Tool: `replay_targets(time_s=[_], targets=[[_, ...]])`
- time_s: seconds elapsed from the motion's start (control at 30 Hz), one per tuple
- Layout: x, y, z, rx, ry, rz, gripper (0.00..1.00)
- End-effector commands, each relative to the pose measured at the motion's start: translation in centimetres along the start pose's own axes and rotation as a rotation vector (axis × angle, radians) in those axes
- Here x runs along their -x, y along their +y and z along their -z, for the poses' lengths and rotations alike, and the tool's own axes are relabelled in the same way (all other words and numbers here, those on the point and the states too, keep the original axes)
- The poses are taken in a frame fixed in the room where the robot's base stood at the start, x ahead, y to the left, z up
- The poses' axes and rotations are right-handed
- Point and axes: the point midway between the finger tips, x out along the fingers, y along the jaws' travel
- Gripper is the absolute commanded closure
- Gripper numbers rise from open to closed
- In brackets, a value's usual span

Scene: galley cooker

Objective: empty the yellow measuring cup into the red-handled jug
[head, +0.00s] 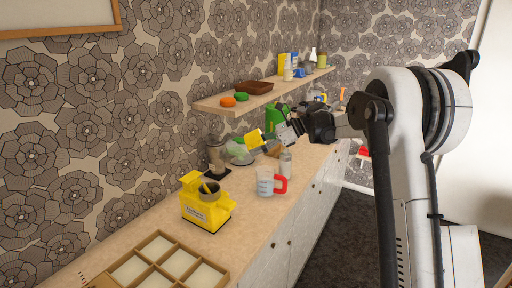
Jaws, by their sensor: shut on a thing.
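The yellow measuring cup (254,137) is in my gripper (274,134), raised above the worktop behind the jug. It looks tilted. Its contents are too small to make out. My gripper is shut on it, with the arm reaching in from the right. The red-handled jug (264,181) is clear and stands upright near the worktop's front edge. Its red handle points right. The cup is apart from the jug, above it and slightly left in the picture.
A yellow machine (206,208) and a compartment tray (160,262) stand nearer on the worktop. A wall shelf (248,101) overhangs the back.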

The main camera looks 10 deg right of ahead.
Motion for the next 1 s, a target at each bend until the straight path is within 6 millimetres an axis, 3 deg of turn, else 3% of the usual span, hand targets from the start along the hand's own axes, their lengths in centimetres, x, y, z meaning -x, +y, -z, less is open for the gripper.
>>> replay_targets(time_s=[1.0], targets=[[0.07,0.01,0.21,0.0,-0.092,0.002,0.95]])
